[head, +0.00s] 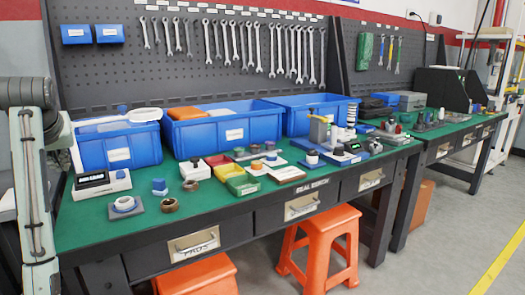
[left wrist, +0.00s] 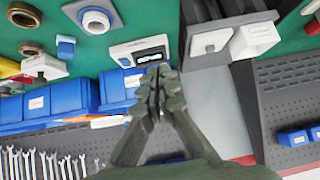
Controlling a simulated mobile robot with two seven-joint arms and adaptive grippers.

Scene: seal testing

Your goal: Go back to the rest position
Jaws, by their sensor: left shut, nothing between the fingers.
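My left gripper (left wrist: 157,97) shows in the left wrist view with its dark fingers shut together, holding nothing. Behind its fingertips in that view is a white device with a dark display (left wrist: 140,52); I see no contact. The same device stands at the left end of the green-topped workbench (head: 250,204) in the head view (head: 102,184). My left arm (head: 35,185) stands along the left edge of the head view, beside the bench end. The fingers are hard to make out there. My right gripper is in neither view.
Blue bins (head: 215,133) line the back of the bench below a pegboard with wrenches. A white-and-blue part on a grey plate (head: 124,206) and brown rings (head: 169,205) lie near the front left. Orange stools (head: 328,243) stand in front. The floor at right is clear.

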